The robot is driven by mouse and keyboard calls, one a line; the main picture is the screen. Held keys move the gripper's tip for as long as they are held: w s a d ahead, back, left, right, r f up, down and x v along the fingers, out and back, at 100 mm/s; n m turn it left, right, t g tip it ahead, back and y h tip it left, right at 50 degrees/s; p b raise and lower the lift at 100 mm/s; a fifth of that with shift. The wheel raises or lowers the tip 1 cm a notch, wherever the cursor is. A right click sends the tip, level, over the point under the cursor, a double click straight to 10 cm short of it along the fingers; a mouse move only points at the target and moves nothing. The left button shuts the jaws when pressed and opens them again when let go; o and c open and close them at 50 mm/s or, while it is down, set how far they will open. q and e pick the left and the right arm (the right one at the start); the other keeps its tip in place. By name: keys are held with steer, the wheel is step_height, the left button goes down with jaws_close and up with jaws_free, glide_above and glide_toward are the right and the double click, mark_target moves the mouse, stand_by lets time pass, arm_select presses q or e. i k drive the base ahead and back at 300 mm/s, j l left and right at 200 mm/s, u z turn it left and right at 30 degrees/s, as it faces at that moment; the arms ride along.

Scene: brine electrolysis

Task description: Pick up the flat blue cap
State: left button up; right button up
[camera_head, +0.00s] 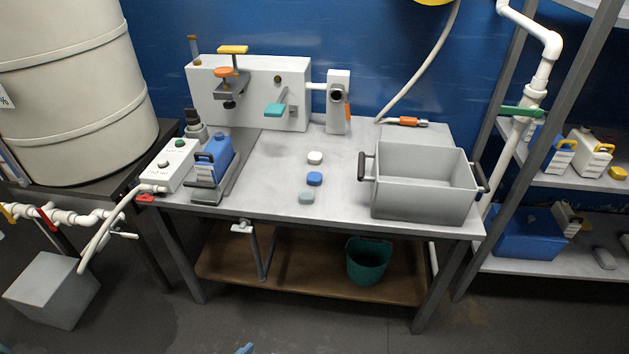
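The flat blue cap (314,179) lies on the grey metal worktable (270,190), near its middle. It sits in a loose row between a white cap (315,158) behind it and a pale grey cap (306,197) in front of it. The three caps are apart from each other, and nothing covers the blue one.
A grey open bin (424,203) with dark handles stands to the right of the caps. A blue container (214,158) stands on a platform at the left. A white fixture (205,92) is at the back. A small blue object (245,348) shows at the bottom edge, unclear.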

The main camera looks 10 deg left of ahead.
mark_target(313, 178)
steer(key=i+j+z, duration=0.4)
steer(key=j, duration=0.15)
steer(key=i+j+z, duration=0.15)
steer(key=j, duration=0.15)
steer(key=i+j+z, duration=0.2)
steer(key=j, duration=0.15)
steer(key=i+j+z, duration=0.2)
steer(key=j, duration=0.15)
steer(key=j+z, duration=0.2)
steer(key=j, duration=0.15)
